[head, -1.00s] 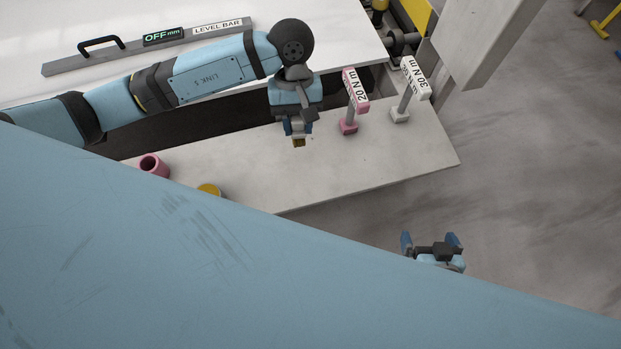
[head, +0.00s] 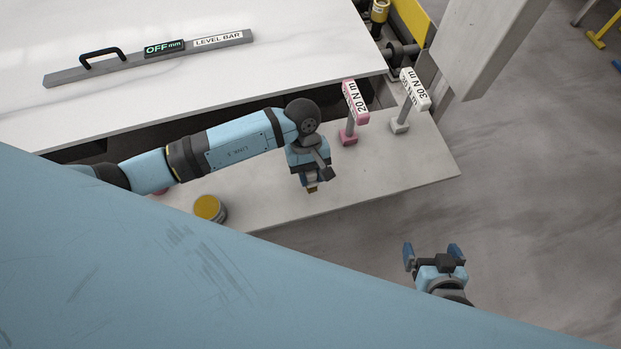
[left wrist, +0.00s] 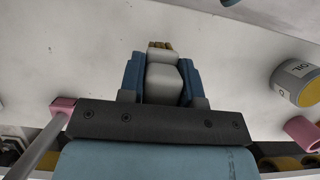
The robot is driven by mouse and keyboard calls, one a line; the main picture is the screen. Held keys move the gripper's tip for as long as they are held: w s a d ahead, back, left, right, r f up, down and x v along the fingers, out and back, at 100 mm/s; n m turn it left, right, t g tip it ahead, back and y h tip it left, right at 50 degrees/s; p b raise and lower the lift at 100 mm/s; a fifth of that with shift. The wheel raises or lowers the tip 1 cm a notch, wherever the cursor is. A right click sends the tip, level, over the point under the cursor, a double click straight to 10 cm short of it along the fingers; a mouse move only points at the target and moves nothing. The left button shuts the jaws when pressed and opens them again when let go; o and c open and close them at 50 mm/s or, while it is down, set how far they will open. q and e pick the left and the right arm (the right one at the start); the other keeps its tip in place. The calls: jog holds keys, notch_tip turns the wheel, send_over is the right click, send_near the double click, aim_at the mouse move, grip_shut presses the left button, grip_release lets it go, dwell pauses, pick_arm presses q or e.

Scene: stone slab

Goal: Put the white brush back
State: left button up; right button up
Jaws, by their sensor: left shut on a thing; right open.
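The white brush (left wrist: 163,84) is between the two blue fingers of my left gripper (left wrist: 162,82), which is shut on it. Its tan bristle end (left wrist: 160,46) points away from the wrist. In the head view my left gripper (head: 311,184) is over the grey shelf board (head: 375,180), with the tan tip just showing below it; the rest of the brush is hidden there. I cannot tell whether the tip touches the board.
A pink 20 N m tool (head: 355,103) and a white 30 N m tool (head: 414,90) stand on the board. A yellow-topped tin (head: 209,208) shows as an oil tin in the left wrist view (left wrist: 297,82), near a pink ring (left wrist: 302,132). A level bar (head: 150,58) lies on the white slab (head: 280,60).

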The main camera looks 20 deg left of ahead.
aim_at(311, 183)
pick_arm(q)
jog(key=shift+f, duration=1.95)
jog(key=shift+f, duration=0.15)
jog(key=o, duration=0.9)
